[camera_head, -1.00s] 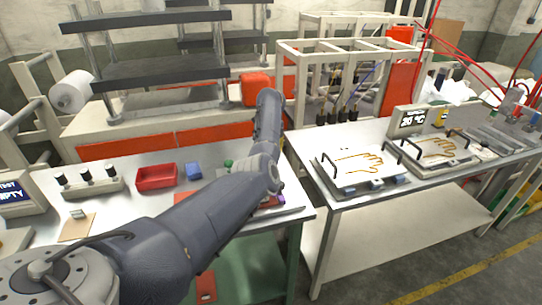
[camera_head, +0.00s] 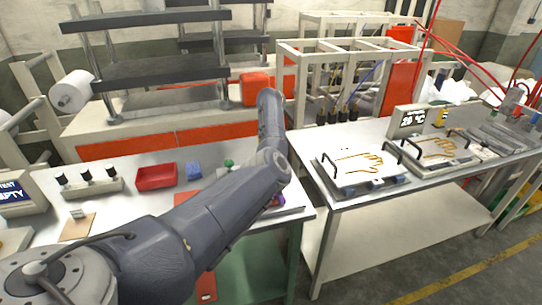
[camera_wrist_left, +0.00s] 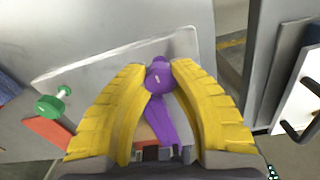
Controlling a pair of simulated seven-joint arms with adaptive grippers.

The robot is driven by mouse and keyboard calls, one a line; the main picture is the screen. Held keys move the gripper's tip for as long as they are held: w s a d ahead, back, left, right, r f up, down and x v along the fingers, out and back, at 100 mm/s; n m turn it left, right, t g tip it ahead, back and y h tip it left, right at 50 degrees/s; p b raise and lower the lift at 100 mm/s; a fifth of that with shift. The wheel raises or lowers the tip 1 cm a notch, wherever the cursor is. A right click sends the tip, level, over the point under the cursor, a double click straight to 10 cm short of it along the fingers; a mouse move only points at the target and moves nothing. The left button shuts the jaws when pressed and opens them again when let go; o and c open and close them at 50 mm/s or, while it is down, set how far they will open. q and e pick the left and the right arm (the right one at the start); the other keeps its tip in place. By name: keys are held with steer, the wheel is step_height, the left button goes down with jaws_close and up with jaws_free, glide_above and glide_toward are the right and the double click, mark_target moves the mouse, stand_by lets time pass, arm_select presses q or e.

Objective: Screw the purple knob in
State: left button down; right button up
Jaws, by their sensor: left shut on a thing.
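The purple knob (camera_wrist_left: 158,78) shows in the left wrist view with a round head and a purple arm-like part (camera_wrist_left: 172,125) running from it toward the gripper base. My left gripper (camera_wrist_left: 161,72) has yellow ridged fingers on both sides of the round head and is shut on the knob. In the head view my left arm hides most of the knob; a little purple (camera_head: 281,198) shows beside the arm. The knob is over or on a grey plate (camera_wrist_left: 110,62); its seating is hidden. My right gripper is in neither view.
A green knob (camera_wrist_left: 52,103) on a pale stem sits at the left of the plate. A red tray (camera_head: 156,177) and a blue block (camera_head: 193,170) lie behind my arm. A second table (camera_head: 340,200) with glove plates stands to the right across a gap.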

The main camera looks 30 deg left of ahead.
arm_select(q)
steer(key=shift+d+f+m, duration=0.1)
steer(key=shift+d+m, duration=0.05)
steer(key=shift+m, duration=0.15)
stand_by(0.4)
steer(key=c, duration=1)
jaws_free()
step_height(320, 180, up, 12)
